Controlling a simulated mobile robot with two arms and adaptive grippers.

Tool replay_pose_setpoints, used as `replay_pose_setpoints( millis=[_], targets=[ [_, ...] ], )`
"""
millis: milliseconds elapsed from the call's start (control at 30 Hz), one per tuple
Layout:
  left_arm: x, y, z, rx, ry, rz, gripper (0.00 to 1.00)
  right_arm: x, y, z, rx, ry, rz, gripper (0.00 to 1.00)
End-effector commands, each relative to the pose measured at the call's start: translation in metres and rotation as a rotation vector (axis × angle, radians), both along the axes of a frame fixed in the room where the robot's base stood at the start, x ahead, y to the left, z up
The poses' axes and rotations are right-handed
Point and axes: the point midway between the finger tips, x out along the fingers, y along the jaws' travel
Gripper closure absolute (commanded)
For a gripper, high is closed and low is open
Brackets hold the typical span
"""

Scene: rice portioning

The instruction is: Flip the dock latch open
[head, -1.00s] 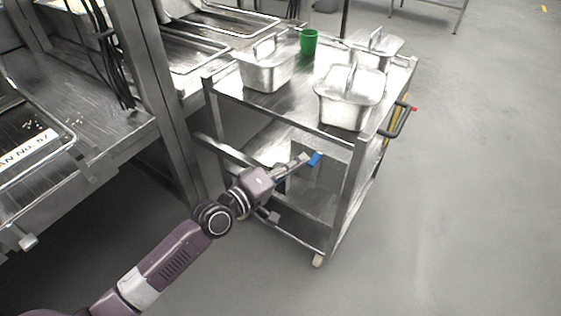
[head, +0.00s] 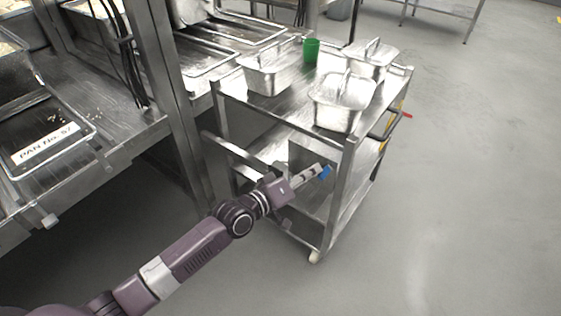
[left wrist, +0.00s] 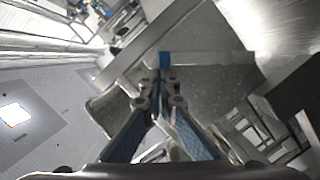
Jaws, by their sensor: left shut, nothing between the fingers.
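My left gripper (head: 318,172) is shut and empty. It reaches from the left to the open front of the steel cart (head: 340,215), below its top shelf. No other part is clearly the dock latch. My right gripper is not in view.
Several lidded steel pans, one in front (head: 338,105), and a green cup (head: 311,50) stand on the cart. A steel counter (head: 110,145) with a leg (head: 178,110) is close on the left. The grey floor (head: 460,190) at right is clear.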

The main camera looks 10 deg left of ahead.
Motion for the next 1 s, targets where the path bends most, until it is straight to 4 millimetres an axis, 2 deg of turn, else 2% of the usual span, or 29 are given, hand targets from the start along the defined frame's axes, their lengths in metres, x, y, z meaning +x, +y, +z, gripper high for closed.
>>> replay_pose_setpoints(
  millis=[767,867,1000],
  targets=[
    [-0.002,-0.001,-0.006,0.000,0.007,-0.004,1.00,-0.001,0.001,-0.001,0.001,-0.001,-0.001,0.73],
    [-0.006,0.002,-0.006,0.001,0.008,-0.004,1.00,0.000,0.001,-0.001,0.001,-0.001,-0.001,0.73],
    [-0.021,0.012,-0.004,0.002,0.009,-0.004,1.00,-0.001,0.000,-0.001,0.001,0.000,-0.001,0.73]
  ],
)
